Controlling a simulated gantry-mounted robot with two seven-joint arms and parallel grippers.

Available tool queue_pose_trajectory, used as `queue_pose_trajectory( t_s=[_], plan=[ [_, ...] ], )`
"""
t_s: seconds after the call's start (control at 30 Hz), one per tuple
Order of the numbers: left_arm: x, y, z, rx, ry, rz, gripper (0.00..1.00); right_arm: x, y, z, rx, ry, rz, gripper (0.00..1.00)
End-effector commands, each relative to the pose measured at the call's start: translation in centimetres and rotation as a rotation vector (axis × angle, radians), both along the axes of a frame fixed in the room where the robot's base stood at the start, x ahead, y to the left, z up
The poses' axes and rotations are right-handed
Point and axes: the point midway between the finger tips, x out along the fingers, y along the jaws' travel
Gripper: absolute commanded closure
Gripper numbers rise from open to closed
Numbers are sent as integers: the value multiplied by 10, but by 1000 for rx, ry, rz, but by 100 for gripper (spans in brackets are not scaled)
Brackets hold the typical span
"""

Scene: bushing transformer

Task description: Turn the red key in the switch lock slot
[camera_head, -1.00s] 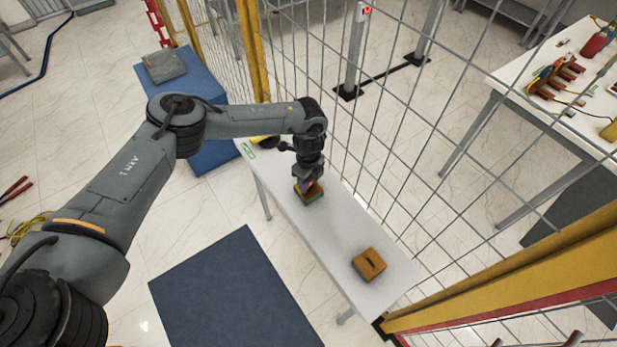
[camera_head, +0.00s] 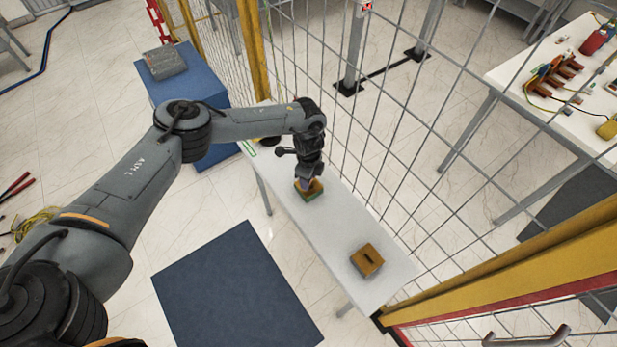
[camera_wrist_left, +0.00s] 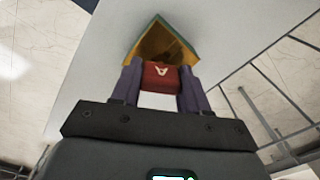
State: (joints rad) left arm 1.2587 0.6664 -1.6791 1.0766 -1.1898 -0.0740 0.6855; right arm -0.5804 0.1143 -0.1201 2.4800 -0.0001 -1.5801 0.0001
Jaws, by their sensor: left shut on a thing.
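The red key (camera_wrist_left: 161,77), marked with a letter A, is held between the two purple fingers of my left gripper (camera_wrist_left: 160,92) in the left wrist view. The orange lock block (camera_wrist_left: 150,44) with a green edge lies just beyond the key, with a dark area on its face. I cannot tell how deep the key sits in the slot. In the head view my left gripper (camera_head: 306,183) points down at this lock block (camera_head: 314,193) on the white table and hides most of its top. My right gripper is not in view.
A second orange block (camera_head: 367,260) with a dark slot sits nearer on the narrow white table (camera_head: 335,225). A wire mesh fence (camera_head: 400,150) runs close along the table's far side. A blue box (camera_head: 190,85) stands at the back left, and a blue mat (camera_head: 235,290) lies on the floor.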

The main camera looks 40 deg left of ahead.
Motion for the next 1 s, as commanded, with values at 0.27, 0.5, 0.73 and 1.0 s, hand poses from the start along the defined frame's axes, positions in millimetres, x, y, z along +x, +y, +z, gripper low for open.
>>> queue_pose_trajectory(
  t_s=[0.27, 0.5, 0.73, 1.0],
  plan=[
    [0, 0, 2, 0, 1, 96, 89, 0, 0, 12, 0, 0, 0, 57],
    [-1, 0, 2, 0, 1, 228, 89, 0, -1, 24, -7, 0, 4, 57],
    [0, 0, 3, 0, 0, 356, 89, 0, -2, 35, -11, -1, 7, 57],
    [0, 0, 2, 0, 0, 488, 89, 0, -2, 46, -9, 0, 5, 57]
  ],
)
